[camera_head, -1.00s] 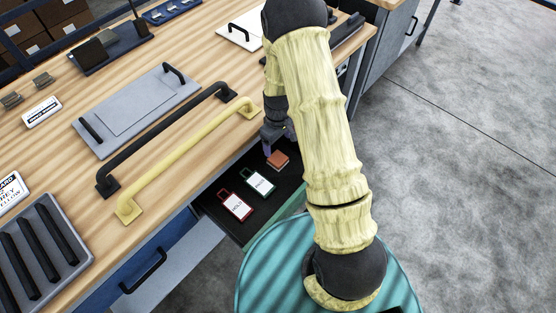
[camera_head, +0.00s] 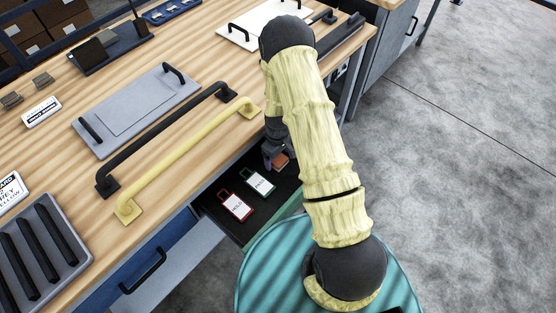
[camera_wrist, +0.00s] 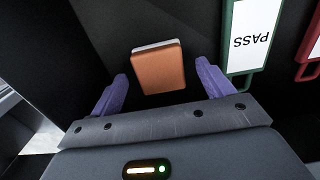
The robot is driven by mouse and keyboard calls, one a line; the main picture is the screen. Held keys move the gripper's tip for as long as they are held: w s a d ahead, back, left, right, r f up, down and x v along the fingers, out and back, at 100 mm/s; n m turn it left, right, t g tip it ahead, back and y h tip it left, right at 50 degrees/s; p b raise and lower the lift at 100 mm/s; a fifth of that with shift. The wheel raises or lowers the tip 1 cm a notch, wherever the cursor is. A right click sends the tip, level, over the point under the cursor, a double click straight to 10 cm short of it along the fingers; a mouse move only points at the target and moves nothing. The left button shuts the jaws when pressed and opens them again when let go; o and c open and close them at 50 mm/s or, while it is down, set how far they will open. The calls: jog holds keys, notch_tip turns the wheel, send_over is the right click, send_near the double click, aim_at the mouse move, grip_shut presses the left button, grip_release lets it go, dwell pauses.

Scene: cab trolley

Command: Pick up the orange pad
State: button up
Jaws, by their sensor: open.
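The orange pad (camera_wrist: 159,70) lies on the black floor of the open drawer. It is a small block with a pale far edge. In the head view the pad (camera_head: 281,161) is partly hidden by my gripper (camera_head: 270,158). In the wrist view my gripper (camera_wrist: 164,88) has its two purple fingers apart. The pad is between and slightly beyond the fingertips, with a gap on each side. Nothing is held.
A green PASS tag (camera_head: 258,183) and a red HOLD tag (camera_head: 236,206) lie in the drawer (camera_head: 206,208) near the pad. Drawer walls are close around. The yellow rail (camera_head: 185,160) and black rail (camera_head: 165,138) sit on the worktop above.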

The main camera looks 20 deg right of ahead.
jog(key=shift+f, duration=0.75)
jog(key=c, duration=1.1)
